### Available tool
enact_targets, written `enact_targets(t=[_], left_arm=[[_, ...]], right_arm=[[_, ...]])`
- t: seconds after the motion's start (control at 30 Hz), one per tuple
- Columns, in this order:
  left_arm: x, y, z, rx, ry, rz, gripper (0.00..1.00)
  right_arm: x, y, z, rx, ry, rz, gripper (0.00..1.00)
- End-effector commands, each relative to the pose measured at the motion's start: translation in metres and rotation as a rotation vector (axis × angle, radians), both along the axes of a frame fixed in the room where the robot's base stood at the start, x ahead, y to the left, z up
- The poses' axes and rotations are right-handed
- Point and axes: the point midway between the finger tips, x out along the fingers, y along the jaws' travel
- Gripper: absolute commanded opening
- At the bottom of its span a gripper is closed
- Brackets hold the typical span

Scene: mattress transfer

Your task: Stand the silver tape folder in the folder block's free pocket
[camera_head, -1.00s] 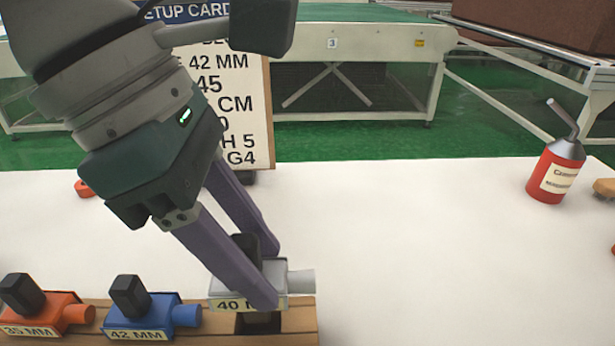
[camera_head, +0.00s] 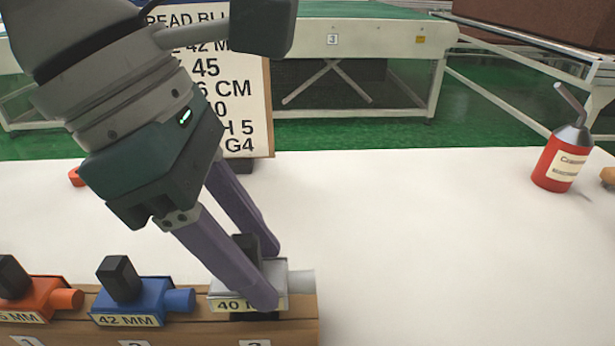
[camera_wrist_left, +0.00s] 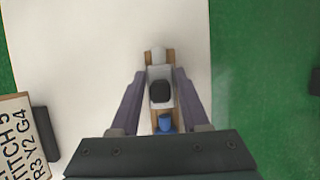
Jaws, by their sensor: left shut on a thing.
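The silver tape folder (camera_head: 299,284), with a dark knob and a 40 MM label, is between the fingers of my left gripper (camera_head: 267,277), which is shut on it. It looks upright, above the right end of the wooden folder block (camera_head: 298,328). A strip of dark pocket opening (camera_head: 254,317) shows below its label, over the number 3. I cannot tell whether its underside is inside the pocket. In the left wrist view the silver folder (camera_wrist_left: 158,74) lies between both fingers, in line with the block. My right gripper is not in view.
A blue 42 MM folder (camera_head: 146,300) and an orange folder (camera_head: 36,298) stand in the block's other pockets. A setup card (camera_head: 250,110) stands behind my left arm. A red can (camera_head: 558,165) stands at the right. The white table (camera_head: 430,240) between is clear.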

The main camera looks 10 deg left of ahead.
Motion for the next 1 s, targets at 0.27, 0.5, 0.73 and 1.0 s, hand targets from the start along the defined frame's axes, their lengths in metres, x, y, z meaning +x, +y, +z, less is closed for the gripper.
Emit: enact_targets(t=[0.27,0.5,0.73,1.0], left_arm=[[0.000,0.000,-0.008,-0.001,-0.001,0.000,0.00],[0.000,0.000,-0.014,-0.001,-0.001,0.000,0.00],[0.000,0.000,-0.020,-0.001,-0.001,0.000,0.00],[0.000,0.000,-0.021,-0.001,-0.001,0.000,0.61]], right_arm=[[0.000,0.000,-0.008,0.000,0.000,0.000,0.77],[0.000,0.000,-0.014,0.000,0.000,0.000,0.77],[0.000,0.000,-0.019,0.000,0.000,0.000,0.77],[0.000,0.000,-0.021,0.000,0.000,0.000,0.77]])
